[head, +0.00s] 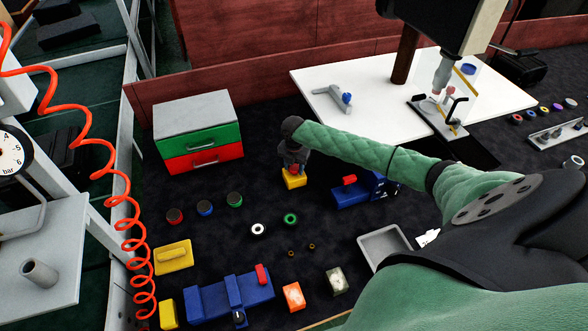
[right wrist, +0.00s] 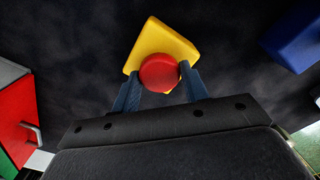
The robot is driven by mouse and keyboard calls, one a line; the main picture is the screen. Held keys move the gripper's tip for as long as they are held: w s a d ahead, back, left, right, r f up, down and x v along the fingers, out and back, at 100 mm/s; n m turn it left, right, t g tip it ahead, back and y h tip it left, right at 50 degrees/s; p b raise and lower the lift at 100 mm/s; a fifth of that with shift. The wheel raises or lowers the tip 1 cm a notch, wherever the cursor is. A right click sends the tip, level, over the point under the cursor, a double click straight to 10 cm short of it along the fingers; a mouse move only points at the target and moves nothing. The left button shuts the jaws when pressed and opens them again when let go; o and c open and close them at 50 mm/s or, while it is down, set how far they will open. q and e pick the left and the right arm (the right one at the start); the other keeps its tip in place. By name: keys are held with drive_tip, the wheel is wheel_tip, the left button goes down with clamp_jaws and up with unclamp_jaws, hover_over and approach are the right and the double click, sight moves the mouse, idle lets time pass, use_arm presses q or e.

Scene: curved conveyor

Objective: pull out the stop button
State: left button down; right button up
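The stop button is a red round knob (right wrist: 160,72) on a yellow box (right wrist: 152,38). In the head view the yellow box (head: 294,179) stands on the dark table, and the red knob (head: 294,169) is partly covered by my right gripper (head: 293,162). My right gripper reaches down onto it from above. In the right wrist view its two blue-grey fingers (right wrist: 160,85) stand on either side of the knob, which fills the space between their tips. My left gripper is not in view.
A blue block with a red part (head: 350,195) stands just right of the button. A drawer box with green and red drawers (head: 198,132) is behind left. Black-topped round pieces (head: 205,208) and rings (head: 290,218) lie in front. A grey tray (head: 384,246) is nearer right.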

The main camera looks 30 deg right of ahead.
sight(295, 167)
drive_tip(key=o, duration=0.7)
drive_tip(key=shift+w+d+f, duration=0.1)
drive_tip(key=shift+w+d, duration=0.05)
drive_tip(key=shift+d, duration=0.05)
drive_tip(key=o, duration=0.4)
drive_tip(key=shift+o, duration=0.2)
drive_tip(key=shift+a, duration=0.1)
drive_tip(key=shift+r, duration=0.25)
drive_tip(key=shift+r+p, duration=0.55)
drive_tip(key=shift+p, duration=0.1)
drive_tip(key=shift+r+p, duration=1.1)
drive_tip(key=shift+r, duration=1.65)
